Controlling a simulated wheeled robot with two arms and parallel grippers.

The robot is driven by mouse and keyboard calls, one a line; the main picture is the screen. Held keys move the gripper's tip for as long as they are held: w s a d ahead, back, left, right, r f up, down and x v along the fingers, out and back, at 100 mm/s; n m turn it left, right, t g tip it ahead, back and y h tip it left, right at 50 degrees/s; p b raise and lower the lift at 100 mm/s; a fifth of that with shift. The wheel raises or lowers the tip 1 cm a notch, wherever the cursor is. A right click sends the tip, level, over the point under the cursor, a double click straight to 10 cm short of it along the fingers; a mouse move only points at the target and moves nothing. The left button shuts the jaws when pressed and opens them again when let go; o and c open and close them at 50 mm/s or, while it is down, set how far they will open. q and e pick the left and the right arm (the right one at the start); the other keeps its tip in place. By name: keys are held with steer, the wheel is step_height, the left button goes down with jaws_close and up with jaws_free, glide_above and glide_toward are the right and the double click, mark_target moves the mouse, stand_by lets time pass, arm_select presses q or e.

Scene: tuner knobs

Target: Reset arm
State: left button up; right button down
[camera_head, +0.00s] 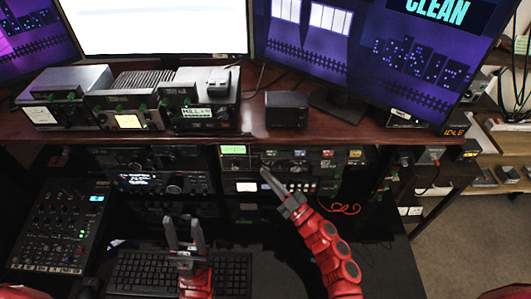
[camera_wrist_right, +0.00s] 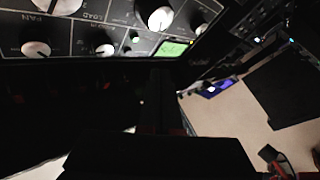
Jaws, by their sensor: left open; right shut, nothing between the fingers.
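My right gripper (camera_head: 267,175) is shut and empty. Its arm comes up from the bottom right, and its tips are in front of the lower radio rack (camera_head: 325,187) in the head view. Whether they touch it cannot be told. My left gripper (camera_head: 183,226) is open and empty, fingers pointing up, over the black keyboard (camera_head: 130,275). The right fingers are too dark to make out there.
Three radio units (camera_head: 125,121) stand on the upper shelf (camera_head: 255,132), with a small black box (camera_head: 287,108) beside them. Monitors stand behind. A mixer (camera_head: 62,230) lies at the lower left. A red cable (camera_head: 345,209) hangs right of the right gripper. Open floor (camera_head: 470,240) is at the right.

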steer(key=shift+s, duration=0.9)
